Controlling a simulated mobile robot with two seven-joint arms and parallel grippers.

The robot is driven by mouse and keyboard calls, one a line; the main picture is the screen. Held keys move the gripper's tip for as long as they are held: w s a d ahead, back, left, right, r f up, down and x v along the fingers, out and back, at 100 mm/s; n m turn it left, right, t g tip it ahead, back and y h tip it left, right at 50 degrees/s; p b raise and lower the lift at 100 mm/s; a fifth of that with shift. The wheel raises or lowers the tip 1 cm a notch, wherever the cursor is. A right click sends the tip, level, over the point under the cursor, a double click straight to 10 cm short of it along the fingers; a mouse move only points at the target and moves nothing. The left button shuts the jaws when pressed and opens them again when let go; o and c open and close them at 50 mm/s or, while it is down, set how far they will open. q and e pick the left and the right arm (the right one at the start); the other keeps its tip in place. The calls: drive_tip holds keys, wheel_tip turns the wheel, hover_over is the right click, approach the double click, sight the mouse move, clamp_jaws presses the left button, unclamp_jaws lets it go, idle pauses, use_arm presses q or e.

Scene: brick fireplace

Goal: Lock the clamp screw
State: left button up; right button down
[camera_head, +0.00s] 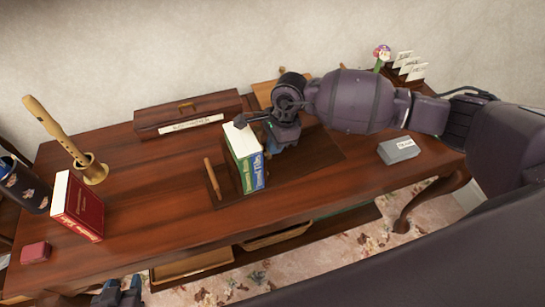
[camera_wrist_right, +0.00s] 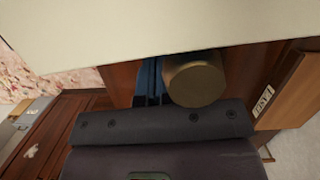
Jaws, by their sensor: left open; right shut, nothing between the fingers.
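In the right wrist view a brass-coloured, faceted round knob (camera_wrist_right: 196,80) sits close in front of my right gripper (camera_wrist_right: 149,80). It may be the clamp screw; I cannot tell for sure. The blue fingers are together just left of it, with nothing seen between them; whether they touch the knob is unclear. In the head view my right gripper (camera_head: 284,136) is low beside the upright green and blue books (camera_head: 249,165), and the arm hides what is behind it. My left gripper (camera_head: 121,292) is open and empty at the bottom left, below the table's front edge.
The desk's left middle is clear.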

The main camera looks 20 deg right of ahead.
idle(0.5)
drive_tip(key=shift+w, duration=0.1)
drive_tip(key=shift+w+a+b, duration=0.1)
drive_tip(key=shift+w+b, duration=0.4)
drive_tip(key=shift+f, duration=0.1)
drive_tip(key=shift+f+b, duration=0.25)
drive_tip(key=shift+b, duration=0.05)
idle(0.3)
